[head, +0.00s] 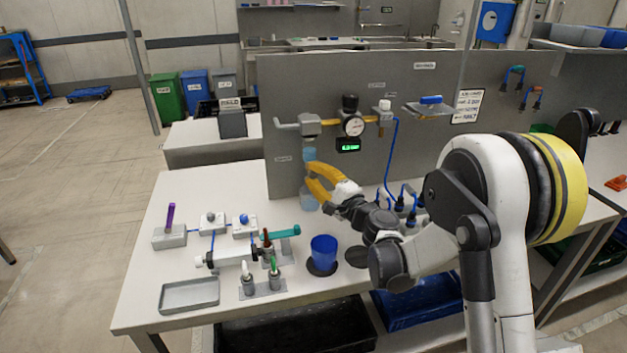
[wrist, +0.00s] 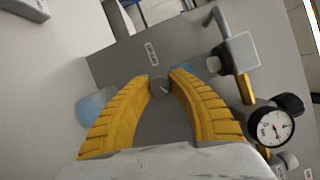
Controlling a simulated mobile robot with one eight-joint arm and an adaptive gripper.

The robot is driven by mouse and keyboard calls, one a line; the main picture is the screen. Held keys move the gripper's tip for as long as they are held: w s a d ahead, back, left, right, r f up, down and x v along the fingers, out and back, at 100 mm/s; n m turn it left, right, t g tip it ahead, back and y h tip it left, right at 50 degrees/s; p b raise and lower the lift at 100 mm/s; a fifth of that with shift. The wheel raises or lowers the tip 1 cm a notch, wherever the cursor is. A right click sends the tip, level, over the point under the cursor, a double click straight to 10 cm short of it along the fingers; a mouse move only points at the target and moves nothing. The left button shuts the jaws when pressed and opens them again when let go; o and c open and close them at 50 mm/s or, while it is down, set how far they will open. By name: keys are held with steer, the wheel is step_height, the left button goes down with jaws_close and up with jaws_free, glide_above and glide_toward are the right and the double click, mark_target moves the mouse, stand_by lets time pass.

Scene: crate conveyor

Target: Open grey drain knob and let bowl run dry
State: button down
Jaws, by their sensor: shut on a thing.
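The grey drain knob (wrist: 160,86) is a small round piece between my fingertips in the wrist view. In the head view my fingers hide it. My gripper (head: 309,176), with yellow fingers, is shut on the knob; its tips also show in the wrist view (wrist: 161,82). The pale blue bowl (head: 309,155) hangs under a grey valve body (head: 310,124) on the panel, just above my fingers. It also shows in the wrist view (wrist: 213,65), partly covered. I cannot make out a liquid level in it.
A pale blue clear container (head: 309,201) stands below my fingers. A round gauge (head: 353,126) and a green-lit display (head: 348,145) are right of the valve body. A blue cup (head: 323,250) and a grey tray (head: 189,295) are on the white bench.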

steer(key=m+t, duration=0.1)
steer(key=m, duration=0.2)
steer(key=shift+m+t+b, duration=0.3)
steer(key=shift+m+b, duration=0.05)
steer(key=shift+m, duration=0.05)
steer(key=shift+m+t, duration=0.7)
steer(key=shift+m, duration=1.3)
steer(key=c, duration=1.2)
jaws_free()
steer(key=v, duration=0.7)
steer(key=shift+s, duration=0.25)
